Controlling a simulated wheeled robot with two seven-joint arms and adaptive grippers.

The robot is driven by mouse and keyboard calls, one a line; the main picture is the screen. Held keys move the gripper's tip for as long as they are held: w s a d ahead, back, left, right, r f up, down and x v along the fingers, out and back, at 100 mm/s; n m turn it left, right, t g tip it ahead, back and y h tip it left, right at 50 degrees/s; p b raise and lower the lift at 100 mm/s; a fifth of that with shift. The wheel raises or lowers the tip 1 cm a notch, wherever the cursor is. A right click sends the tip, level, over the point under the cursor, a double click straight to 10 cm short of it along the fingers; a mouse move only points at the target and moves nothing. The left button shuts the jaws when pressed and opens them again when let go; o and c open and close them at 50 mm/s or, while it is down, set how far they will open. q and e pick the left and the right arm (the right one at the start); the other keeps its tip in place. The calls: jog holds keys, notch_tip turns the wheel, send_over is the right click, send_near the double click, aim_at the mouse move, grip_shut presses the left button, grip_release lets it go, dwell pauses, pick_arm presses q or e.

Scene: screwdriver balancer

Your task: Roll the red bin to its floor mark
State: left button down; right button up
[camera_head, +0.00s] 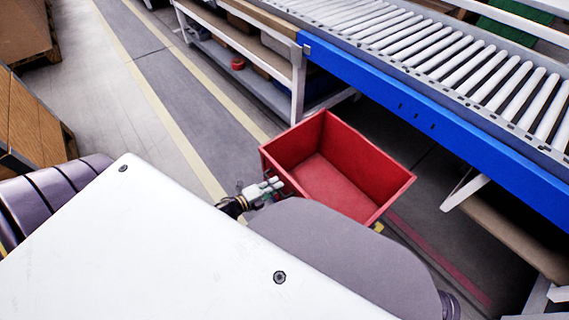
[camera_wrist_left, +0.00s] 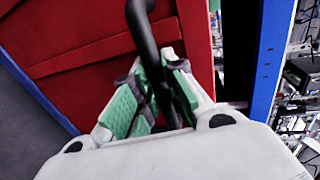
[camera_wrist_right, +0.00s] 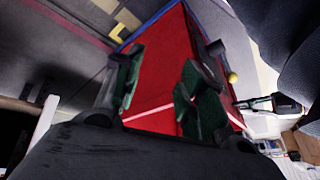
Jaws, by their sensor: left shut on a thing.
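The red bin (camera_head: 330,185) is open-topped and empty in the head view, standing on the floor beside the conveyor. My left gripper (camera_head: 268,190) is at its near left side. In the left wrist view my left gripper (camera_wrist_left: 157,100) is shut on a dark bar (camera_wrist_left: 142,32) in front of the red bin wall (camera_wrist_left: 85,35). The right wrist view shows my right gripper (camera_wrist_right: 155,95) with its fingers apart and nothing between them; the red bin (camera_wrist_right: 160,65) is behind them. A red line (camera_head: 440,258) runs on the floor right of the bin; I cannot tell whether it is the floor mark.
A roller conveyor with a blue side rail (camera_head: 400,105) runs along the right, close to the bin. A shelved bench (camera_head: 235,60) stands behind. Wooden crates (camera_head: 28,120) are at the left. The grey lane between the yellow floor lines (camera_head: 165,120) is clear.

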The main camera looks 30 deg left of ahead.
pick_arm(q)
jog(key=shift+f+p+v, duration=0.25)
jog(key=shift+v, duration=0.9)
jog(key=shift+f+p+v, duration=0.2)
jog(key=shift+f+v, duration=0.05)
jog(key=shift+v, duration=0.9)
pick_arm(e)
jog(key=shift+s+d+r+h, duration=0.1)
jog(key=shift+d+r+h, duration=0.1)
jog(key=shift+r, duration=0.45)
jog(key=shift+s+d+r+h, duration=0.1)
jog(key=shift+d+r, duration=0.1)
jog(key=shift+r, duration=0.45)
pick_arm(q)
jog(key=shift+s, duration=0.1)
jog(key=c, duration=1.5)
grip_release()
jog(key=shift+o, duration=0.2)
jog(key=v, duration=1.2)
jog(key=shift+s, duration=0.1)
